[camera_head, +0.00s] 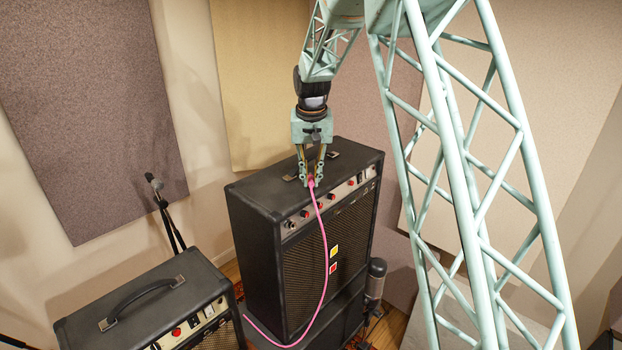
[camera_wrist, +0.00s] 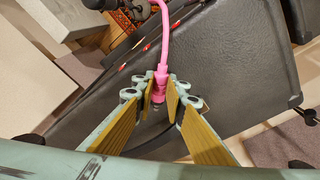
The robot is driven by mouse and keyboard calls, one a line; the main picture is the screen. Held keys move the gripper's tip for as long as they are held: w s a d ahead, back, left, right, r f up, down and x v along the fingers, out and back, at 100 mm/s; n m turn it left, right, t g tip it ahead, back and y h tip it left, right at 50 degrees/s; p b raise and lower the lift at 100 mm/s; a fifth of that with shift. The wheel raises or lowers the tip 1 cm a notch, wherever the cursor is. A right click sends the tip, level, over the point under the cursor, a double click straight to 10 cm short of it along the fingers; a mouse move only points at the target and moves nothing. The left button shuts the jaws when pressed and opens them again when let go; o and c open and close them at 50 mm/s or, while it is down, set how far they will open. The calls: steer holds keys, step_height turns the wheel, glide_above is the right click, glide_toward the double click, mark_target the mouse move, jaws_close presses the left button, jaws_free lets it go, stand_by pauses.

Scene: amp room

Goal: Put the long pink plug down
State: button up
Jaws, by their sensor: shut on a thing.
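The long pink plug (camera_wrist: 160,82) is between the fingertips of my gripper (camera_wrist: 160,98) in the wrist view, with its pink cable running up and away. My gripper (camera_head: 311,182) is shut on the plug in the head view, at the front top edge of the tall black amp (camera_head: 262,190). The pink cable (camera_head: 324,250) hangs from the plug down the front of the amp and curves left near its base. Whether the plug touches the amp is hard to tell.
A smaller black amp (camera_head: 150,300) with a handle stands at the lower left. A microphone on a stand (camera_head: 160,195) is behind it. Another microphone (camera_head: 375,280) stands right of the tall amp. The tall amp's top has a handle (camera_head: 345,150) and much bare surface.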

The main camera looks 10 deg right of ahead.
mark_target(311, 183)
steer(key=shift+s+f+b, duration=0.2)
steer(key=shift+f+b, duration=0.1)
steer(key=shift+f, duration=0.3)
steer(key=o, duration=0.8)
steer(key=shift+f, duration=0.2)
steer(key=shift+o, duration=0.2)
steer(key=shift+r, duration=0.2)
steer(key=shift+w+r+p, duration=0.15)
steer(key=shift+r+p, duration=0.25)
steer(key=shift+r, duration=0.55)
step_height(311, 183, up, 11)
steer(key=s+b, duration=0.1)
steer(key=shift+s+a+r, duration=0.15)
steer(key=shift+s+r, duration=0.05)
steer(key=shift+s, duration=0.15)
